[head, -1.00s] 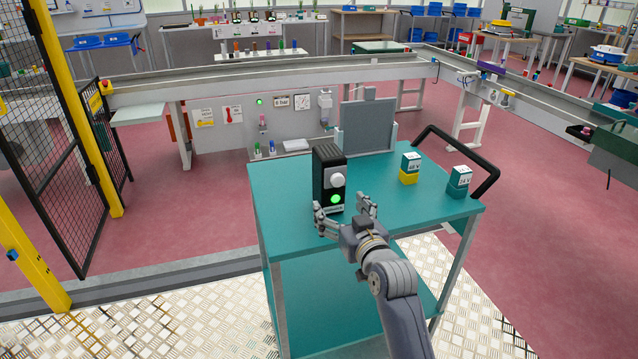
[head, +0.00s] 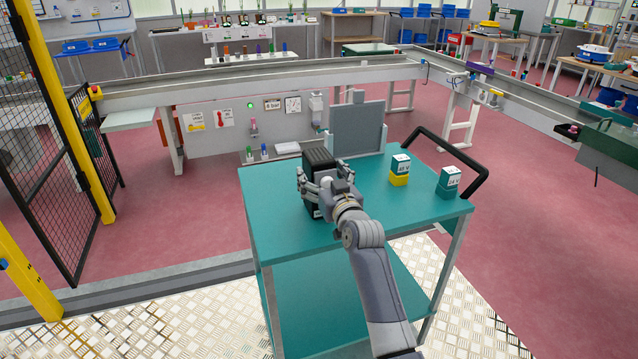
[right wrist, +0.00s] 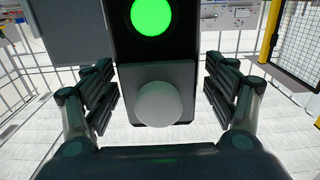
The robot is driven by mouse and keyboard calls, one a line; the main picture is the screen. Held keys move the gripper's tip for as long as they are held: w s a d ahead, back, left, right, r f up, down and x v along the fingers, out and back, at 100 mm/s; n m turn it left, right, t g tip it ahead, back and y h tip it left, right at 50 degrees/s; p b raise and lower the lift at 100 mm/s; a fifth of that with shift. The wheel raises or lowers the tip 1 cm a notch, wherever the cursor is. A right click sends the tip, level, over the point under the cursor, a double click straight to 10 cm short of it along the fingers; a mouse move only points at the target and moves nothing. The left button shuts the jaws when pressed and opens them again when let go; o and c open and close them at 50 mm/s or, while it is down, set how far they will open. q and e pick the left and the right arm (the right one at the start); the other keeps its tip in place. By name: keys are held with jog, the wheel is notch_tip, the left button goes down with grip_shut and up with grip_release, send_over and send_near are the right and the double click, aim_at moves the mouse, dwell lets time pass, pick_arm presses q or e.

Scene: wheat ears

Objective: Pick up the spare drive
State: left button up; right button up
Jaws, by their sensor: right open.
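The spare drive (head: 319,158) is a black upright box standing on the teal cart top (head: 275,215). In the right wrist view the drive (right wrist: 153,52) shows a round green light and a pale round knob on its front. My right gripper (head: 323,181) is open at the drive's front, with a finger on each side of it. In the right wrist view a gap shows between each finger and the drive, and the knob is close to the palm. The gripper hides most of the drive's front in the head view. My left gripper is not in view.
A grey panel (head: 357,128) stands behind the drive. A black handle (head: 450,150) rises at the cart's right end. The cart's front left is clear.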

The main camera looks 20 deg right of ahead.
jog(key=shift+w, duration=1.35)
jog(key=c, duration=1.7)
jog(key=shift+r, duration=0.2)
jog(key=shift+r, duration=0.1)
